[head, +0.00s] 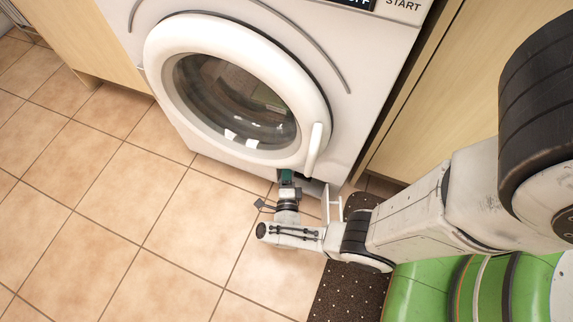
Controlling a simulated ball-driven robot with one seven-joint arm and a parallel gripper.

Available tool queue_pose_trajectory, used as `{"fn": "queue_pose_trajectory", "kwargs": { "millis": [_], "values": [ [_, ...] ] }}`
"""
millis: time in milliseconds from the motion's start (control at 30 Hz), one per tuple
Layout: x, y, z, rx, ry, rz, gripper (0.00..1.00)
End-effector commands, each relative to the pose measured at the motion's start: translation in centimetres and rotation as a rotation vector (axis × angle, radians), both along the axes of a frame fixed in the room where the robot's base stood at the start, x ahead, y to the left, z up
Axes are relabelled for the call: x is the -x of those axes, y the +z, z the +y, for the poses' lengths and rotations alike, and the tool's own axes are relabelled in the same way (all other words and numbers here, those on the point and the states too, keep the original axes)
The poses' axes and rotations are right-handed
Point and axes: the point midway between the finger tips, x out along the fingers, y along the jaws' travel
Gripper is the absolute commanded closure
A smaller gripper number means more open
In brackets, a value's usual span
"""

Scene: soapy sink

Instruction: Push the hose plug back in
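The hose plug cannot be made out in the head view. My gripper (287,178) is at the bottom front edge of the white washing machine (352,128), just below its round door. It points at the machine's base, and its fingertips are small and partly hidden there. I cannot tell whether it is open or shut, or whether it holds anything. A thin white panel (332,204), perhaps an open flap, stands out from the machine's base just right of my gripper.
The machine's round door (236,92) is shut, with a white handle above my gripper. A dark dotted mat (348,291) lies under my arm. Wooden cabinets stand on both sides, the right one (440,110) close to my arm. The tiled floor (120,200) at left is clear.

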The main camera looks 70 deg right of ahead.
Motion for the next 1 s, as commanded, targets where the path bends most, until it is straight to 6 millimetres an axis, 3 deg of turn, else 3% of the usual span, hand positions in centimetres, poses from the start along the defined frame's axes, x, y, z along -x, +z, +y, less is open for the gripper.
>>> {"fn": "queue_pose_trajectory", "kwargs": {
  "millis": [167,600,1000],
  "values": [
    [0.6,0.1,1.6,0.0,0.005,0.0,0.68],
    [3.8,-0.1,8.6,-0.001,0.004,0.0,0.68],
    [4.5,0.0,9.8,0.0,0.001,0.001,0.68]
  ]
}}
